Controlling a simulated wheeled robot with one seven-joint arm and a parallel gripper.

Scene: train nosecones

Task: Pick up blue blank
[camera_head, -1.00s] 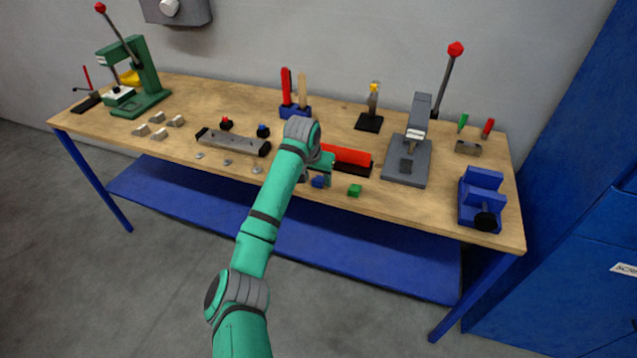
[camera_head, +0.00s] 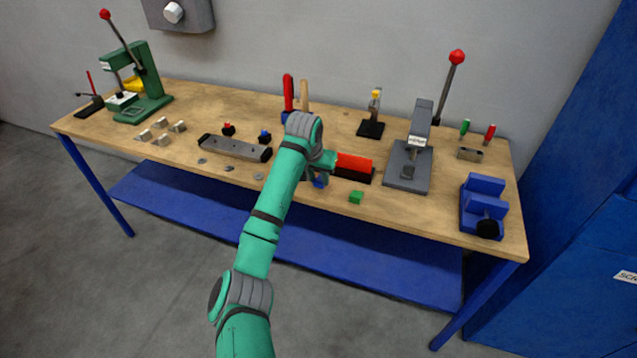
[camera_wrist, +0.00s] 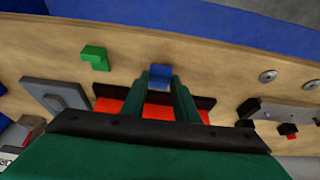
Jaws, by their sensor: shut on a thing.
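The blue blank (camera_head: 320,181) is a small blue block near the front edge of the wooden bench, just below my gripper (camera_head: 316,178) in the head view. In the wrist view the blue blank (camera_wrist: 160,76) sits between the two green fingertips of my gripper (camera_wrist: 160,80). The fingers are shut on it. Its lower part is hidden, and I cannot tell whether it touches the bench top.
A green block (camera_head: 356,197) lies to the right near the front edge. A red bar in a black holder (camera_head: 353,166) is close behind. A grey press (camera_head: 410,160) and blue vise (camera_head: 482,205) stand further right. A grey fixture (camera_head: 235,147) lies left.

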